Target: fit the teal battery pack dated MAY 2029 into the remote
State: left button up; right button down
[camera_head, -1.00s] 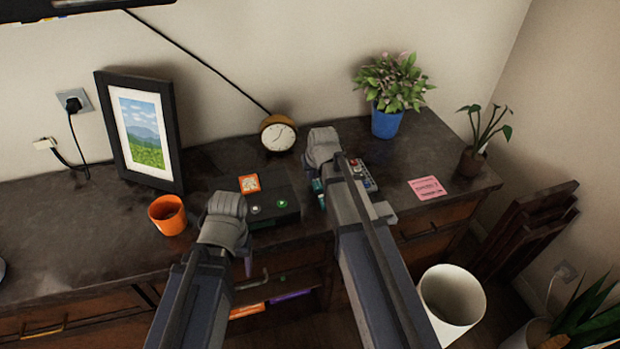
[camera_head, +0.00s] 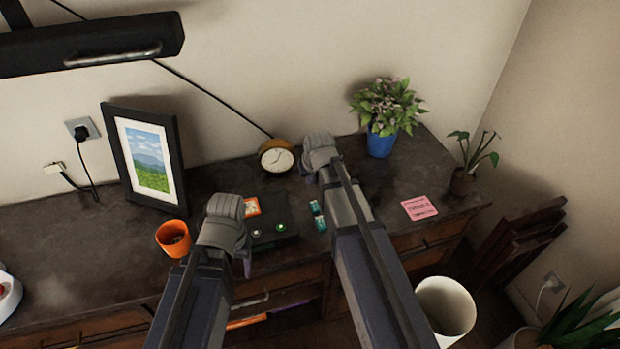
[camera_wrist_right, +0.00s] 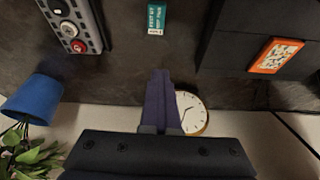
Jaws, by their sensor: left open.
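Two teal battery packs lie on the dark counter in the head view, a farther one (camera_head: 316,207) and a nearer one (camera_head: 320,224), just left of my right arm. One teal pack (camera_wrist_right: 157,17) shows in the right wrist view; its print is too small to read surely. The grey remote (camera_wrist_right: 75,22), with round buttons, lies left of that pack in the wrist view; my right arm seems to hide it in the head view. My right gripper (camera_wrist_right: 163,75) has its purple fingers together and empty. My left gripper (camera_head: 246,266) is open near the counter's front edge, mostly hidden by its wrist.
A black box (camera_head: 284,222) with green buttons stands between my arms, with an orange-framed card (camera_head: 252,207) on it. A clock (camera_head: 276,157), blue plant pot (camera_head: 381,142), pink note (camera_head: 420,207), orange cup (camera_head: 173,239) and picture frame (camera_head: 122,150) stand or lie around.

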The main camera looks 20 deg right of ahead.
jog(key=c, duration=1.6)
grip_release()
jog(key=shift+r, duration=0.15)
jog(key=c, duration=1.3)
grip_release()
jog(key=shift+w, duration=0.1)
jog(key=o, duration=0.8)
jog(key=shift+w, duration=0.1)
jog(key=shift+o, duration=0.9)
